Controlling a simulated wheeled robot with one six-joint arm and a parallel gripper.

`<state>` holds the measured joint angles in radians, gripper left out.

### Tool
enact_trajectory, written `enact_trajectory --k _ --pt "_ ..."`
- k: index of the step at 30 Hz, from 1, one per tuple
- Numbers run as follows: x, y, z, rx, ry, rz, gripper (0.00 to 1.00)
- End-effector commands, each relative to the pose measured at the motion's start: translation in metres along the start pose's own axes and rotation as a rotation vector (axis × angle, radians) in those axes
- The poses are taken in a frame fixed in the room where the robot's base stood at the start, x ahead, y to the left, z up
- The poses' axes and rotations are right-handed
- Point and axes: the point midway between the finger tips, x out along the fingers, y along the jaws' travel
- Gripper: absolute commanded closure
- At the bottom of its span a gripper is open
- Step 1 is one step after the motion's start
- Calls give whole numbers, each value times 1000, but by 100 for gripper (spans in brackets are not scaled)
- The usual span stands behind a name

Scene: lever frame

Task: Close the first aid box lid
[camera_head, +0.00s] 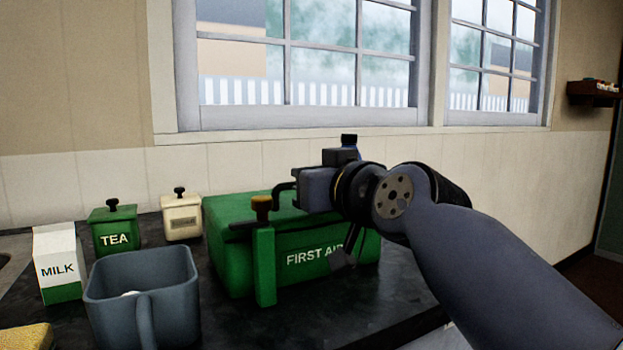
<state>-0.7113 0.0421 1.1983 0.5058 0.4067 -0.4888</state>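The green first aid box (232,265) stands on the dark counter, with white "FIRST AID" lettering on its front. Its green lid (236,207) lies low over the box and looks down or nearly down; my gripper and arm hide its right part, so I cannot tell if it is fully shut. My gripper (287,198) is over the lid, just right of the knob. A dark finger reaches close to the knob; contact is unclear. The finger opening cannot be made out.
A blue-grey mug (140,290) stands in front to the left of the box. A milk carton (58,262), a green tea tin (114,232) and a cream canister (181,218) stand further left and behind. A yellow sponge (27,337) lies at the lower left. The wall and window are behind.

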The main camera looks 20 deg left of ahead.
Motion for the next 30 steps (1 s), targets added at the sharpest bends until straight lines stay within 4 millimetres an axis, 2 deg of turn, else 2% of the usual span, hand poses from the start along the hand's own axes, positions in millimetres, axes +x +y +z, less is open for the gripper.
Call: enact_trajectory --k 1,7,22,26,30 --pt "1 0 9 0 -9 -2 100" --pt "1 0 17 1 -20 -4 100" --pt "3 0 20 0 -26 -3 100" --pt "2 1 14 -1 -23 -1 100" --pt "1 1 -6 -1 -14 1 100"
